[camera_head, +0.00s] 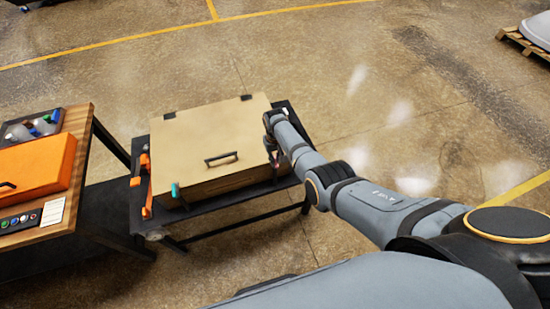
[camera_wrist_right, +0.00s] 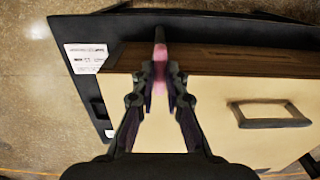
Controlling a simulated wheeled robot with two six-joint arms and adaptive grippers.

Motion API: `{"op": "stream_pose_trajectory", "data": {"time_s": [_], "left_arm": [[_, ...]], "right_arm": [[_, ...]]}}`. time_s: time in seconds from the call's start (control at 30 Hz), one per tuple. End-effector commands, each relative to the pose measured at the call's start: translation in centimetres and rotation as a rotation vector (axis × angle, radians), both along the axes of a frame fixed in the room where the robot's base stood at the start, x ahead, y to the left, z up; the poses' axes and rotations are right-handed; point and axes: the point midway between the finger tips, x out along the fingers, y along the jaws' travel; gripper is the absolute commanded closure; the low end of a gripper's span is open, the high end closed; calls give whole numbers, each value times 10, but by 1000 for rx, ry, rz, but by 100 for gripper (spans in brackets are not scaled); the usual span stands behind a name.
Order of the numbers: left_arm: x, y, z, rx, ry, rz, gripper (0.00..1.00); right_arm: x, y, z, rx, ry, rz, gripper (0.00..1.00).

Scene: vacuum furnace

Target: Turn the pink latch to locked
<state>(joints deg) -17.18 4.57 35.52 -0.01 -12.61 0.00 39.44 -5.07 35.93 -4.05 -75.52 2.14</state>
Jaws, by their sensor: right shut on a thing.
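The pink latch (camera_wrist_right: 160,56) shows in the right wrist view at the edge of the furnace box, between my right gripper's fingers. My right gripper (camera_wrist_right: 160,78) is shut on it. In the head view my right gripper (camera_head: 273,150) is at the right side of the beige furnace box (camera_head: 195,132), and its jaws and the latch are small and partly hidden there. The box has a black handle (camera_head: 221,158) on its top panel; the handle also shows in the right wrist view (camera_wrist_right: 270,115). My left gripper is not in view.
The box sits on a black table (camera_head: 240,203). A teal piece (camera_head: 175,190) is at the box's front left corner, and orange parts (camera_head: 146,185) stand left of it. A wooden bench (camera_head: 75,180) with an orange case (camera_head: 38,165) is further left. Floor behind is clear.

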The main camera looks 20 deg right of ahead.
Motion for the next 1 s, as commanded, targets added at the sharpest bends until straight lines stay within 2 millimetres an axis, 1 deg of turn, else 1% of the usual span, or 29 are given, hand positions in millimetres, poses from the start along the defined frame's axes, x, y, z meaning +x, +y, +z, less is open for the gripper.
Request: {"op": "stream_pose_trajectory", "data": {"time_s": [0.47,0.5,0.63,0.67,1.0], "left_arm": [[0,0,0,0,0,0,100],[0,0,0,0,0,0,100],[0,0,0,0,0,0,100],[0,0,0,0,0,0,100],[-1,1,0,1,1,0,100]], "right_arm": [[0,0,0,0,-1,15,100],[0,0,0,0,-1,15,85],[0,0,0,0,-1,14,68],[0,0,0,0,-1,14,65],[0,0,3,0,0,13,65]]}}
